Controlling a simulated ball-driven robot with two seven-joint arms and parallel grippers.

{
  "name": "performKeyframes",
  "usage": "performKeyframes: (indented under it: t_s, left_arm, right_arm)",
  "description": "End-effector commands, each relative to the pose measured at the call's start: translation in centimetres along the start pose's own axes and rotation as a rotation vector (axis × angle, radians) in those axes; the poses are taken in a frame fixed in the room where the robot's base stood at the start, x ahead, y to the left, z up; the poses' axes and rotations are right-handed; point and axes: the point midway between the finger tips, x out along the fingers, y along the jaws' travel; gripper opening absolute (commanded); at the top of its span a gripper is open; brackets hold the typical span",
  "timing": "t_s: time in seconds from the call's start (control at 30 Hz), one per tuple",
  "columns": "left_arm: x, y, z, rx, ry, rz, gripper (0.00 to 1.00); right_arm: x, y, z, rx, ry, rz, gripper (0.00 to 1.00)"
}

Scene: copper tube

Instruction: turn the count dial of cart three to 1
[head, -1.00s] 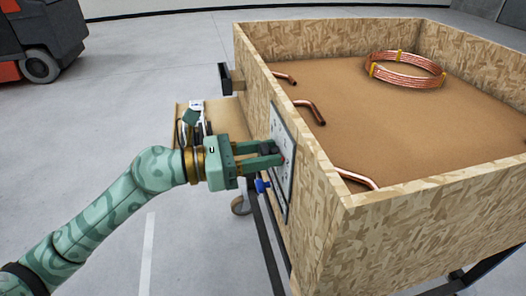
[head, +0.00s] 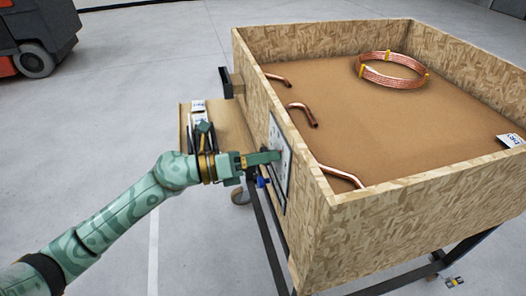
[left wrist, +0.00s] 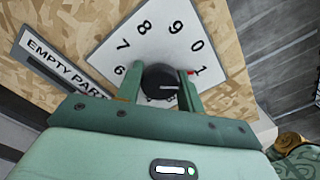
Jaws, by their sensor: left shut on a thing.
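The count dial is a white plate with black digits (head: 287,158) on the left outer wall of the wooden cart (head: 420,205). My right gripper is out of view.
The cart holds a copper coil (head: 392,70) and several bent tubes (head: 302,112). A side shelf (head: 228,120) with small items is behind my gripper. An "EMPTY PART" label (left wrist: 62,65) is beside the dial. A forklift (head: 38,35) stands far left; the floor between is clear.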

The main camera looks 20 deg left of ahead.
Motion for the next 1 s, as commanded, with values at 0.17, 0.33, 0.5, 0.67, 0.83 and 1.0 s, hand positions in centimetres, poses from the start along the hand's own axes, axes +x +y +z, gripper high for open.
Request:
performKeyframes:
  t_s: [0.17, 0.33, 0.5, 0.67, 0.83, 1.0]
  left_arm:
    - [-0.03, 0.01, 0.12, -0.028, -0.002, 0.001, 0.15]
    - [-0.02, 0.06, 0.06, -0.033, -0.002, 0.001, 0.15]
    - [-0.02, 0.08, 0.06, -0.033, -0.002, 0.001, 0.15]
    - [-0.02, 0.06, 0.05, -0.033, -0.001, 0.001, 0.59]
    - [-0.01, 0.04, 0.04, -0.033, -0.001, 0.001, 0.59]
    - [-0.01, 0.03, 0.03, -0.033, -0.001, 0.000, 0.59]
  right_arm:
    - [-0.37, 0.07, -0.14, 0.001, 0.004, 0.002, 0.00]
    - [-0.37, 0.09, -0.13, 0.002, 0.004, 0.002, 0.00]
    - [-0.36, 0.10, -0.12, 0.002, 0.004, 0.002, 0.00]
    - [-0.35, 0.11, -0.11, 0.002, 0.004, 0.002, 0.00]
    - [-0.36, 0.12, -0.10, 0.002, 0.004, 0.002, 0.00]
    - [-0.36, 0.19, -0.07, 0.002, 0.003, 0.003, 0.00]
